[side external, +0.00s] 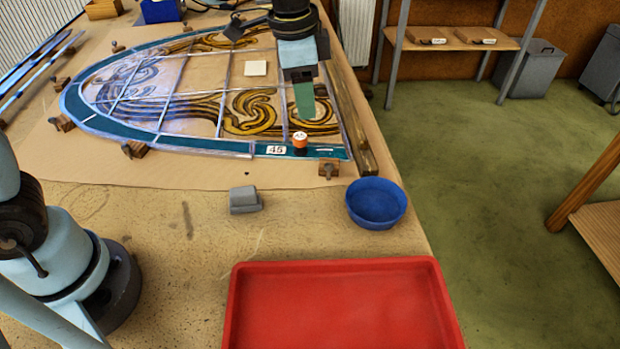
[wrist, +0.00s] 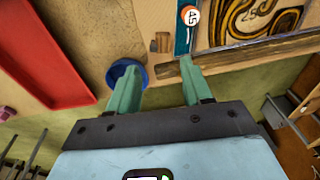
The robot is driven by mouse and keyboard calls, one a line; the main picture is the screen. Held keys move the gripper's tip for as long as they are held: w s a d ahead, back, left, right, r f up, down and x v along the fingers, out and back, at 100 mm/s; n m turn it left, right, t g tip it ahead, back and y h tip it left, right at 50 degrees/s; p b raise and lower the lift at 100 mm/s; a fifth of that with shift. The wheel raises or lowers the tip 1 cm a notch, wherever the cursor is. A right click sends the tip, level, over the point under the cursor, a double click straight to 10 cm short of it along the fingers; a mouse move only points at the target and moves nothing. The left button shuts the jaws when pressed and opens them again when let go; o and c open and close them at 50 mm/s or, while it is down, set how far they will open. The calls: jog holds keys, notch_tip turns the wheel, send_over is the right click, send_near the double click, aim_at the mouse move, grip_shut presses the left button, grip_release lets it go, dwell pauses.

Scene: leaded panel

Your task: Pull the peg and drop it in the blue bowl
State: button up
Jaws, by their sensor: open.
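The peg (side external: 299,143), with a white top, orange band and dark lower part, stands at the near right corner of the leaded panel (side external: 205,143), beside a white "45" label. The blue bowl (side external: 376,204) looks empty and stands on the table nearer than the panel; in the wrist view the bowl (wrist: 114,70) is partly behind the left finger. My gripper (side external: 304,100) is open and empty above the panel, apart from the peg; its green fingers (wrist: 160,76) are spread.
A red tray (side external: 340,264) lies at the table's near edge. A grey block (side external: 245,200) sits left of the bowl. A wooden strip (side external: 350,120) runs along the panel's right side, with small wooden blocks (side external: 329,169) around the panel.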

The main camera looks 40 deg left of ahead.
aim_at(329, 164)
jog(key=w+d+f+m, duration=0.1)
jog(key=f, duration=0.3)
jog(key=d+f+g, duration=0.1)
jog(key=f, duration=0.4)
jog(key=w+d+f+m, duration=0.1)
jog(key=d+f, duration=0.1)
jog(key=f, duration=0.3)
jog(key=shift+w+f+m+g, duration=0.15)
jog(key=shift+w+m+g, duration=0.15)
